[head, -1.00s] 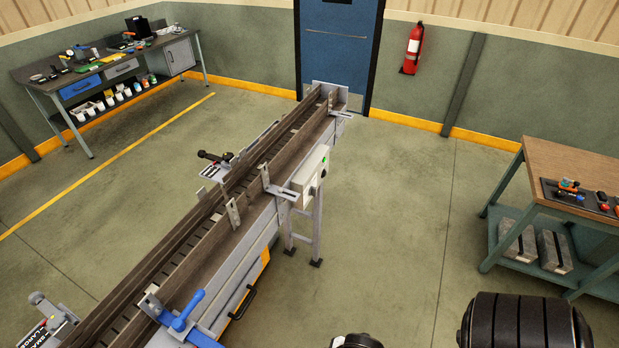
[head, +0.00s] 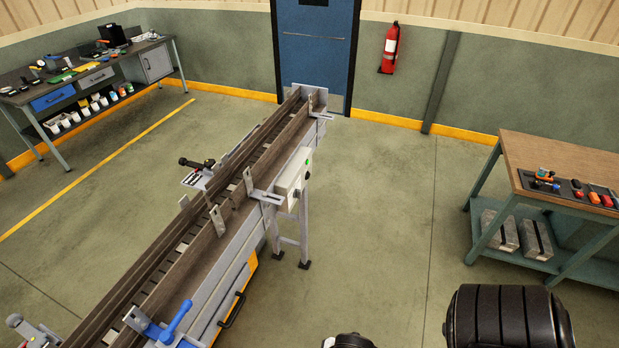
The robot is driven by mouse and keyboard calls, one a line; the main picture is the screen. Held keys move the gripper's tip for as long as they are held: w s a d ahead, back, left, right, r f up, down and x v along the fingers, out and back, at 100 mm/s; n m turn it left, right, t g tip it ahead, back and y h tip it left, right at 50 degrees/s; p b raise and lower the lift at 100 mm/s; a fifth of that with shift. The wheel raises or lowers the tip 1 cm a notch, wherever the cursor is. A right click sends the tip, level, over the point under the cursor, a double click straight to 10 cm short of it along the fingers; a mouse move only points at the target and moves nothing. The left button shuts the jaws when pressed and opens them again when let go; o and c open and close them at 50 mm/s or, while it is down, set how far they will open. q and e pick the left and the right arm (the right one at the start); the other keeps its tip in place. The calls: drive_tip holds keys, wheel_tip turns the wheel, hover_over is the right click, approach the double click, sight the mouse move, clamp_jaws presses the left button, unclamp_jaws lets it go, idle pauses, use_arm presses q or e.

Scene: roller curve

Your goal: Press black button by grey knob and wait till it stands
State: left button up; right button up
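A light grey control box (head: 292,174) is fixed to the right side of the roller conveyor (head: 200,232), near its far end. A small green button (head: 308,162) and a dark spot (head: 307,175) show on its right face, too small to tell apart clearly. A device with a black handle (head: 194,163) sits on the conveyor's left side. A grey round knob (head: 14,320) shows on another device at the bottom left; no black button can be made out beside it. Neither of my grippers is in view; only dark parts of my arm show at the bottom right.
A blue clamp lever (head: 176,320) stands on the near conveyor rail. A wooden-topped workbench (head: 540,150) with tools stands at the right, another bench (head: 75,80) at the back left. A door (head: 314,50) and fire extinguisher (head: 389,48) are behind. Floor right of the conveyor is clear.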

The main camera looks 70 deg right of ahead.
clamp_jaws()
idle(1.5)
